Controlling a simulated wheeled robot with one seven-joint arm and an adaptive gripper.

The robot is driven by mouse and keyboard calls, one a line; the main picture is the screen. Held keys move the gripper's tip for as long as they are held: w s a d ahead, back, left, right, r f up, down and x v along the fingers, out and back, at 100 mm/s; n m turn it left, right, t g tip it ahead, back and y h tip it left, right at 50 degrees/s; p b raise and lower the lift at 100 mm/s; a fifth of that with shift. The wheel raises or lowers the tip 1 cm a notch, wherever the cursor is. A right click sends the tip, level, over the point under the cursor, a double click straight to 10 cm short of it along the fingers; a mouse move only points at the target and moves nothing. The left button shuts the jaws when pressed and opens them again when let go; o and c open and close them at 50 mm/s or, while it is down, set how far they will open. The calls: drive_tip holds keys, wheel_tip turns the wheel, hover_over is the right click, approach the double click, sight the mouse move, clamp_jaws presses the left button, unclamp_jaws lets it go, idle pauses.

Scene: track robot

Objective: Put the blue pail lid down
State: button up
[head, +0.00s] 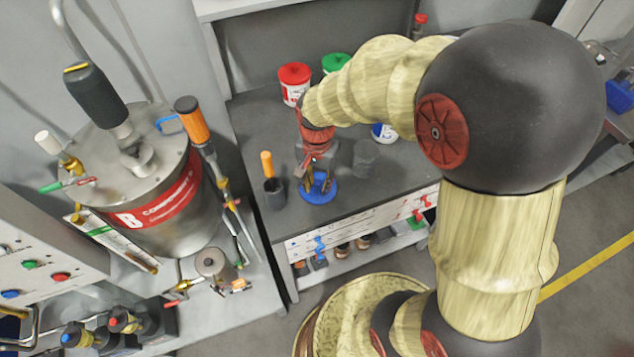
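The blue pail lid (318,198) shows in the head view as a round blue disc over the front part of the grey worktop. My gripper (319,182) points down at the lid, with its fingers at the lid's top and appearing closed on it. The fingers cover the lid's middle, so the exact grip is hidden. I cannot tell whether the lid touches the worktop or hangs just above it. A white pail with a blue label (384,132) stands behind my arm, partly hidden; its top is not clear.
A red-lidded pail (294,84) and a green-lidded pail (336,63) stand at the back of the worktop (262,122). A dark cup with an orange-handled tool (273,186) stands left of the lid. A grey cup (364,156) stands right. A large metal tank (150,190) is further left.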

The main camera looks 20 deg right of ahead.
sight(317, 184)
wheel_tip(317, 184, up, 12)
drive_tip(key=p, duration=0.5)
drive_tip(key=s+r+n+t, duration=0.5)
drive_tip(key=s+r+n, duration=0.4)
drive_tip(key=s+r, duration=0.4)
drive_tip(key=shift+s+d+r+t, duration=0.25)
drive_tip(key=shift+d+r+t, duration=0.05)
drive_tip(key=shift+r, duration=0.1)
